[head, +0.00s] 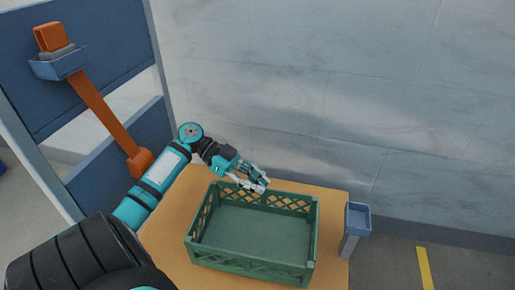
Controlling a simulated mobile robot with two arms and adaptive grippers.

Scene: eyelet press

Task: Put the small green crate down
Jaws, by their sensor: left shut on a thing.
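The small green crate (252,267) is empty, with lattice sides and a plain floor. It appears upright, over or on the tan tabletop (165,244); I cannot tell if its bottom touches the top. My left gripper (257,188) is at the crate's far rim, left of its middle, and is shut on that rim. The fingers hide a small part of the far wall. My right gripper does not show.
A small grey-blue post with a cup-like top (358,215) stands at the table's right edge. A blue panel frame with an orange strap-like arm (105,115) stands at left. A grey wall (350,100) is behind. Bare tabletop shows around the crate.

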